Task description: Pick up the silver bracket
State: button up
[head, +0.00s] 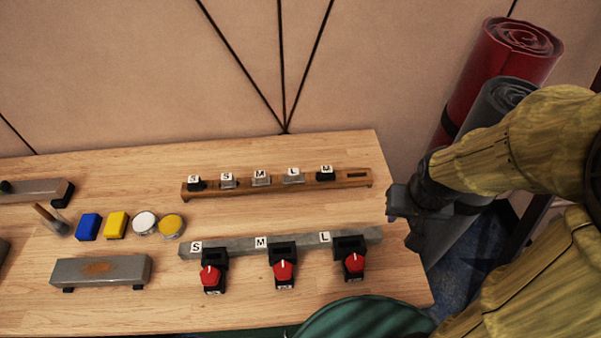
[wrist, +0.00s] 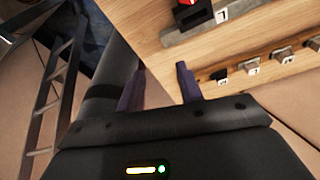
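Several small labelled pieces sit in a row on a wooden rail (head: 276,185) at the table's back right. The middle ones are silver: a silver bracket tagged S (head: 228,183), one tagged M (head: 261,181) and one tagged L (head: 293,178). The end pieces are black. Silver pieces also show at the right of the wrist view (wrist: 253,71). Which silver one is meant, I cannot tell. My gripper (head: 402,218) is off the table's right edge, apart from the rail. In the wrist view its two fingers (wrist: 160,82) are spread with nothing between them.
A grey rail (head: 222,250) with red-knobbed black clamps stands in front. Blue and yellow blocks (head: 116,225), round tins (head: 145,223) and a grey sharpening-stone-like bar (head: 100,270) lie left. Red (head: 505,60) and grey rolls stand right, beside my arm. A wall closes the back.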

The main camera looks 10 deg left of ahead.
jog(key=shift+o, duration=0.6)
jog(key=shift+s, duration=0.1)
jog(key=o, duration=0.3)
jog(key=shift+a, duration=0.1)
jog(key=n+g+p, duration=0.3)
send_over(293, 171)
notch_tip(293, 171, down, 12)
jog(key=p, duration=0.3)
jog(key=shift+f, duration=0.15)
